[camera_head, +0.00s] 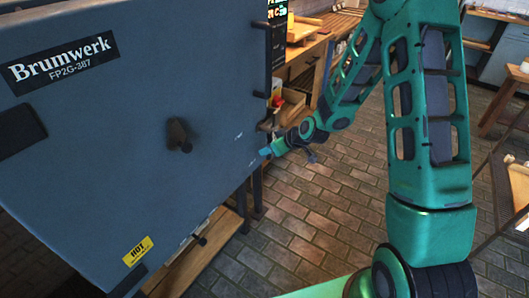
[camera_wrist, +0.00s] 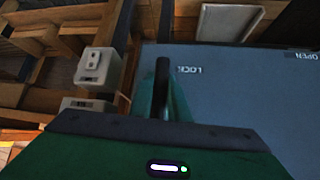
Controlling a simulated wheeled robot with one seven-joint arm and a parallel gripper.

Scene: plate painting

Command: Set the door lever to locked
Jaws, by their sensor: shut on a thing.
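The blue-grey door (camera_head: 150,180), on a cabinet marked Brumwerk, fills the left of the head view. In the wrist view a dark upright door lever (camera_wrist: 162,72) stands between the teal fingers of my gripper (camera_wrist: 163,98), which is shut on it. The lever lies beside the upside-down word LOCK, and the word OPEN is farther off at the upper right. In the head view my gripper (camera_head: 267,152) is at the door's right edge. The lever cannot be made out there.
A dark knob (camera_head: 178,136) sticks out of the door's middle. A yellow HOT label (camera_head: 137,251) is near its bottom. A wooden workbench (camera_head: 308,48) stands behind. The brick floor (camera_head: 320,210) is open to the right of the door.

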